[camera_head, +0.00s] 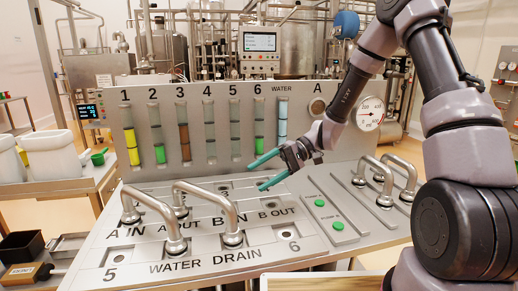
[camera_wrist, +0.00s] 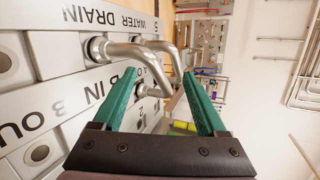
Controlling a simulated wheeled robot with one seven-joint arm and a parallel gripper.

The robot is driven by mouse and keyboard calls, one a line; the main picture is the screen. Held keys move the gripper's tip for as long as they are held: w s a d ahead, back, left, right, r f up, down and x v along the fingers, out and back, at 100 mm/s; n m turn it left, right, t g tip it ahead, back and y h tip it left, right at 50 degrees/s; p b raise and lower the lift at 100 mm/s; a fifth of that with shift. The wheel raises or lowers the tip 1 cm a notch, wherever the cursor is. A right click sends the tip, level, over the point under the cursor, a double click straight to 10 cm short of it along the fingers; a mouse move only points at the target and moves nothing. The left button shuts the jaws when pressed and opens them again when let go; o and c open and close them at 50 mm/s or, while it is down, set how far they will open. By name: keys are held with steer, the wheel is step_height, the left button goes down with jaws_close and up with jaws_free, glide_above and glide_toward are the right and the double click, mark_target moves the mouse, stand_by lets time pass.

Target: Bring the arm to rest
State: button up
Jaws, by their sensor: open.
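My gripper (camera_head: 264,173) is open and empty, with its two green fingers spread, in front of the upright panel and above the sloped panel in the head view. Its fingers also show in the wrist view (camera_wrist: 158,95), with bent metal pipes beyond them. Two silver bent pipes (camera_head: 205,193) stand on the sloped panel (camera_head: 200,266), left of and below the gripper in the head view. The gripper appears apart from the pipes and the panel. My arm comes down from the upper right of the head view.
The upright panel (camera_head: 220,112) carries several coloured level tubes, a round gauge (camera_head: 370,113) and a disc marked A (camera_head: 317,106). More bent pipes (camera_head: 385,178) stand at right, near green buttons (camera_head: 320,203). White containers (camera_head: 52,153) stand on a side table at left.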

steer(key=s+d+r+m+t+h, duration=0.2)
steer(key=s+d+r+t+h, duration=0.1)
steer(key=d+r, duration=0.5)
steer(key=s+d+r+m+t+h, duration=0.2)
steer(key=s+d+r+t+h, duration=0.2)
steer(key=d+r, duration=0.4)
steer(key=s+d+r+m+t+h, duration=0.3)
steer(key=d+r+t, duration=0.3)
steer(key=d+r, duration=0.2)
steer(key=shift+s, duration=0.55)
